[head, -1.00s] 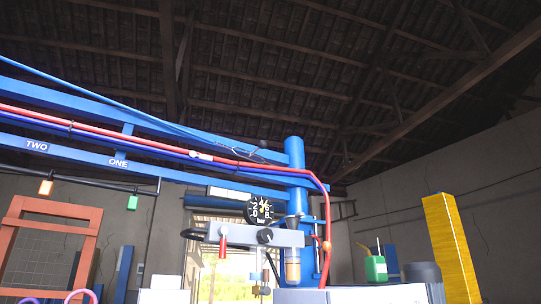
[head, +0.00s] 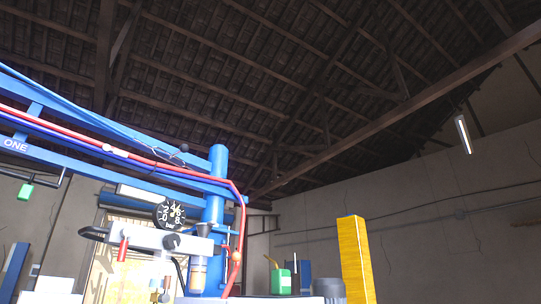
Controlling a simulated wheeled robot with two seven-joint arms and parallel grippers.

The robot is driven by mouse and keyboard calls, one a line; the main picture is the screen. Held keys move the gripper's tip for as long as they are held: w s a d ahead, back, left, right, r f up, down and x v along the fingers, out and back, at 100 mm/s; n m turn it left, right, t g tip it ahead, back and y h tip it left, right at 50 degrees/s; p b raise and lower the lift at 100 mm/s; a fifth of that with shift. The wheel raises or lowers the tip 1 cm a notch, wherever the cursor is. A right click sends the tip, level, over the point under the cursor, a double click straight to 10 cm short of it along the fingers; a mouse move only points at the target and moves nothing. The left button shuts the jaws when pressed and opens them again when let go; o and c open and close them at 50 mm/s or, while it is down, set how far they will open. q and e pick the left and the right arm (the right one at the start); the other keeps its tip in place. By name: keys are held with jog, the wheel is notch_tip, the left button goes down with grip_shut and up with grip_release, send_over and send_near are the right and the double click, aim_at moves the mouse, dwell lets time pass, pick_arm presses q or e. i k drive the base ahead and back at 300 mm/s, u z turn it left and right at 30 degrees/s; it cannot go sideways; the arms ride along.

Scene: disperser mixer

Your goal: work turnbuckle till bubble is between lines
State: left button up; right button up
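I cannot make out a turnbuckle or a bubble with lines in the head view. The blue post (head: 216,170) stands left of centre, with a blue boom (head: 90,122) running from it to the upper left. A round black dial gauge (head: 168,214) marked "bar" sits beside the post. Below it is a pale grey block (head: 150,238) with a red handle (head: 123,250) and a black knob (head: 171,242). Neither gripper shows.
A red hose (head: 238,205) runs along the boom and down past the post. A yellow pillar (head: 355,258), a green can (head: 280,281) and a dark grey cylinder (head: 330,289) stand to the right. A green tag (head: 26,191) hangs at left.

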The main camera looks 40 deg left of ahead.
aim_at(184, 148)
jog(key=z, duration=0.7)
jog(key=i, duration=1.6)
jog(key=u, duration=2.45)
